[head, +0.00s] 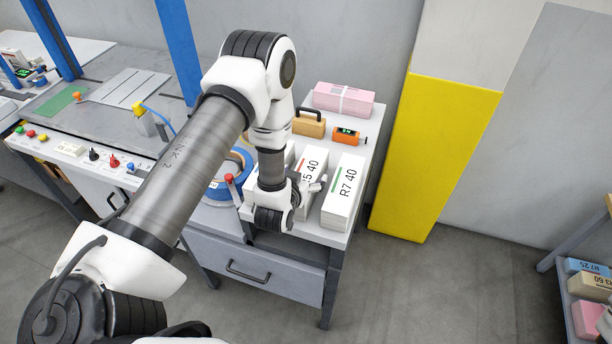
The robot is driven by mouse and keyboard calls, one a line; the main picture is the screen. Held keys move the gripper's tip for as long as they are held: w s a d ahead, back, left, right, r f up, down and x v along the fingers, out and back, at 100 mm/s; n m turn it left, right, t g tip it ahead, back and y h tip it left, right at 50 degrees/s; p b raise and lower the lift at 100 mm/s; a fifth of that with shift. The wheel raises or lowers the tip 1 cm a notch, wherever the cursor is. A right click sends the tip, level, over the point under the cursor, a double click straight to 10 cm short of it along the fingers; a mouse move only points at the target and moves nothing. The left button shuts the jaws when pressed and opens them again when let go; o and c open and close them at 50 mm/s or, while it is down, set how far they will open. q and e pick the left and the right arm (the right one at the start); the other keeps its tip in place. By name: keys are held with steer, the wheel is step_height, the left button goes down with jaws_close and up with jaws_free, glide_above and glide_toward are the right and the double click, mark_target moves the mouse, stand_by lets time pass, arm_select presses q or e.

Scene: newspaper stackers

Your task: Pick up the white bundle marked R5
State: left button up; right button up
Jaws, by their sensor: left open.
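The white bundle marked R5 40 (312,163) stands on the small grey table, with a red stripe beside its label. My left arm hides its left side and part of its lettering. My left gripper (314,186) is open at the near part of this bundle, low over the table. Whether the fingers touch the bundle I cannot tell. A white bundle marked R7 40 (344,190), with a green stripe, stands just to the right. My right gripper is out of view.
Behind are a pink bundle (343,100), a tan box with a dark handle (309,124) and an orange device (347,136). A blue tape roll (215,190) lies left of my wrist. A yellow panel (430,160) stands right of the table (368,150).

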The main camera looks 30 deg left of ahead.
arm_select(q)
steer(key=shift+w+f, duration=0.15)
steer(key=shift+d+r, duration=0.2)
steer(key=shift+r, duration=0.05)
steer(key=c, duration=0.4)
steer(key=shift+s, duration=0.25)
steer(key=c, duration=0.6)
steer(key=shift+w, duration=0.1)
steer(key=c, duration=0.9)
